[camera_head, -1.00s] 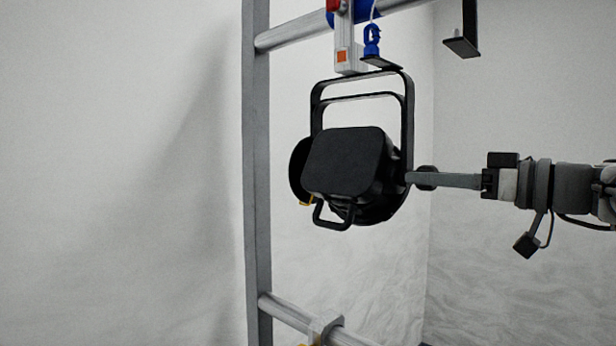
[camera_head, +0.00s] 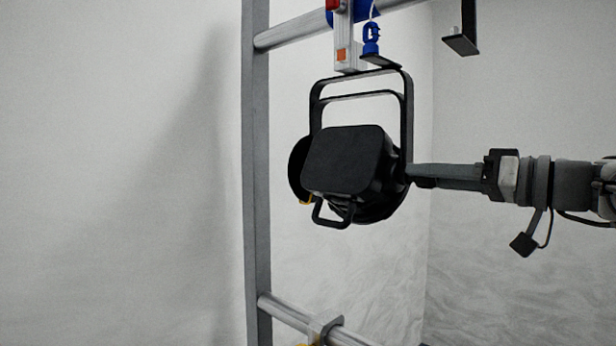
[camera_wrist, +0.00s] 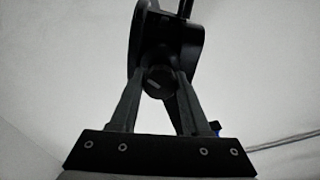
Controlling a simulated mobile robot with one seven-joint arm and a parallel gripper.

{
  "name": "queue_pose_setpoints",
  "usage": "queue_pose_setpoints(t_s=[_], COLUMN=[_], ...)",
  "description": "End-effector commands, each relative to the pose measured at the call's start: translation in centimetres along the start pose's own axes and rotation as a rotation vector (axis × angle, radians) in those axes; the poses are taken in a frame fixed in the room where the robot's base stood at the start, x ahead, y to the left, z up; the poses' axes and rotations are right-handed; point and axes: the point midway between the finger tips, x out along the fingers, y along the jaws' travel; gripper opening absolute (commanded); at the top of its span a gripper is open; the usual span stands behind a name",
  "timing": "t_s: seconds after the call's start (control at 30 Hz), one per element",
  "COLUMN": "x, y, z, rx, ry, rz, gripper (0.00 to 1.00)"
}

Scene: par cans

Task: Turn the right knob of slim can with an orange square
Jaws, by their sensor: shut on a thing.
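The black can (camera_head: 345,165) hangs in its black yoke (camera_head: 407,110) from the upper bar. An orange square (camera_head: 341,55) shows on the pale hanger piece above it. My gripper (camera_head: 412,174) reaches in from the right, level, with its fingertips at the yoke's right side. In the wrist view the round dark right knob (camera_wrist: 158,82) sits between the fingertips, and my gripper (camera_wrist: 159,76) is shut on it. A light mark shows on the knob's face. In the head view the fingers hide the knob.
A grey upright post (camera_head: 257,180) stands left of the can, with a lower rail (camera_head: 290,314) below. A blue hook piece (camera_head: 371,40) hangs above the yoke. A black bracket (camera_head: 461,43) is at the upper right. The space below the can is open.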

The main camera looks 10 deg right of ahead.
Motion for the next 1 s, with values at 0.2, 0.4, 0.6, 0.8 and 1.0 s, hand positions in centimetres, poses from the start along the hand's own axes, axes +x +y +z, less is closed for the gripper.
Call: queue_pose_setpoints(t_s=[0.2, 0.4, 0.6, 0.8, 1.0], x=[0.01, -0.02, -0.03, -0.01, -0.01], y=[-0.04, -0.04, -0.06, -0.09, -0.07], z=[-0.1, -0.15, -0.22, -0.25, -0.23], rx=[0.205, 0.396, 0.586, 0.773, 0.941], ry=[0.0, 0.001, 0.001, 0.0, 0.0], rz=[0.0, 0.001, 0.001, 0.0, 0.0], gripper=[0.0, 0.0, 0.0, 0.0, 0.0])
